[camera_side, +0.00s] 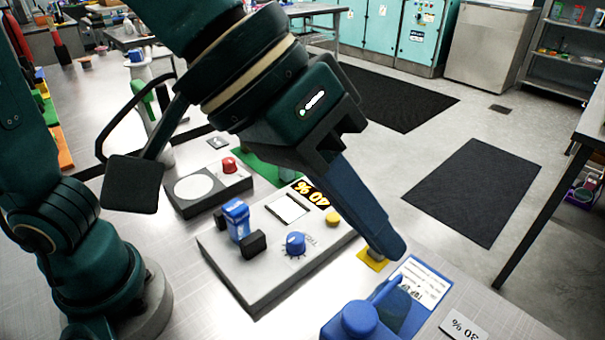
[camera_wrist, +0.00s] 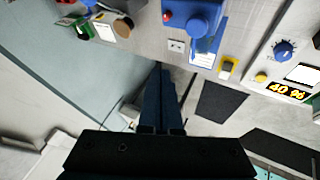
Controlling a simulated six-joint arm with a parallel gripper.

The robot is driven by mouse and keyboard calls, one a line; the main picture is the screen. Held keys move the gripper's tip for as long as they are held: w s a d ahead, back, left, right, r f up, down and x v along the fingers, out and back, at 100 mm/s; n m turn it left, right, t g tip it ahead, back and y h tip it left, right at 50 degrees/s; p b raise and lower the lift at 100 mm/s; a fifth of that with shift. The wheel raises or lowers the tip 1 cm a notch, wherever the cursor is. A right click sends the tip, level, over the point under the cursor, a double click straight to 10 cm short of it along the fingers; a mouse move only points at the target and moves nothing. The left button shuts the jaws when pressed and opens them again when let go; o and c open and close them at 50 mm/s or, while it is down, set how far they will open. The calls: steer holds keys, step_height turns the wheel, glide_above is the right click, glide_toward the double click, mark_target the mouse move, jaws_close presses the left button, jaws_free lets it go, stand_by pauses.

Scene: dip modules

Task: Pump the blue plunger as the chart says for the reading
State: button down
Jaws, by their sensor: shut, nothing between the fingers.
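A blue plunger with a round cap (camera_side: 360,319) stands on a blue body at the bottom of the side view; it also shows at the top of the wrist view (camera_wrist: 198,27). The grey console has an amber display (camera_side: 311,194) that reads 40 %; the same display shows in the wrist view (camera_wrist: 289,90). My gripper (camera_side: 388,252) is shut and empty, its fingers pointing down beyond the console's right end, apparently above the table and apart from the plunger.
A white card (camera_side: 463,326) marked 30 % lies right of the plunger. A yellow piece (camera_side: 373,260) is close to my fingertips in the side view. The console carries a blue dial (camera_side: 295,243), a yellow button (camera_side: 332,218) and a blue switch (camera_side: 236,218). A red button box (camera_side: 229,165) stands behind.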

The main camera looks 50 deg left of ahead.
glide_toward(367, 320)
steer(key=shift+w+d+f, duration=1.55)
steer(key=shift+d+f, duration=0.15)
steer(key=shift+f, duration=0.1)
steer(key=shift+f, duration=0.15)
stand_by(0.8)
steer(key=shift+f, duration=0.25)
steer(key=shift+d+f, duration=0.1)
steer(key=shift+f, duration=0.85)
stand_by(1.0)
steer(key=shift+s+r, duration=0.1)
steer(key=shift+r, duration=1.25)
